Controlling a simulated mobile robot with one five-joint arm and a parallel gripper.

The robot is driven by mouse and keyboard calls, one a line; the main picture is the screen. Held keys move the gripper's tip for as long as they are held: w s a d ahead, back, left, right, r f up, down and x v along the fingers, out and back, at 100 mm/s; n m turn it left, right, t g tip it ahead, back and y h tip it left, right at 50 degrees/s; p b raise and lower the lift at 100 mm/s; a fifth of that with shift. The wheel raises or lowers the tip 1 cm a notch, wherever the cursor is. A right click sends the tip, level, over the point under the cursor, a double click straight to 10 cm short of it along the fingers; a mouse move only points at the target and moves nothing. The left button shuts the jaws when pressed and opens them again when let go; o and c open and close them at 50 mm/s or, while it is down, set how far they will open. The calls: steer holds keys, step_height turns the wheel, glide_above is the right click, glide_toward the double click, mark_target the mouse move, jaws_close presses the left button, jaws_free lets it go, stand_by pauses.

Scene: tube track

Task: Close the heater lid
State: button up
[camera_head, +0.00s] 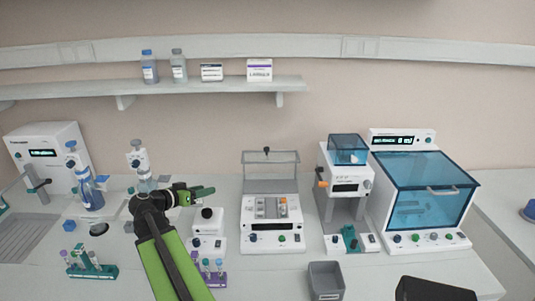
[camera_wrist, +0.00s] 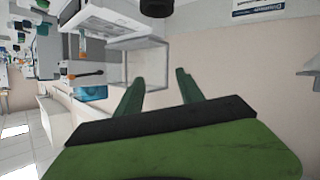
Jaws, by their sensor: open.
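The heater (camera_head: 270,225) is a white block unit at the middle of the bench, with tubes in its top. Its clear grey lid (camera_head: 270,171) stands raised at the back, with a small dark knob on its upper edge. In the wrist view the clear lid (camera_wrist: 143,62) shows beyond the fingers, beside the white heater body (camera_wrist: 112,14). My gripper (camera_head: 208,191) is left of the heater, apart from the lid, and points right. Its green fingers (camera_wrist: 158,75) are open with nothing between them.
A small white device with a black knob (camera_head: 207,214) stands between my arm and the heater. A purple tube rack (camera_head: 214,278) is in front of it. A machine with an orange lever (camera_head: 345,185) and a blue-lidded unit (camera_head: 425,190) stand right. A grey bin (camera_head: 326,280) is in front.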

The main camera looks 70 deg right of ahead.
mark_target(266, 148)
steer(key=s+d+r+m+g+h, duration=0.35)
steer(key=s+d+r, duration=0.4)
steer(key=d, duration=0.25)
steer(key=shift+m+t, duration=0.25)
steer(key=x, duration=1.1)
steer(key=s+f+x, duration=0.1)
steer(key=x, duration=0.5)
steer(key=shift+a, duration=0.15)
steer(key=shift+y, duration=0.25)
jaws_close()
steer(key=shift+w+r, duration=0.1)
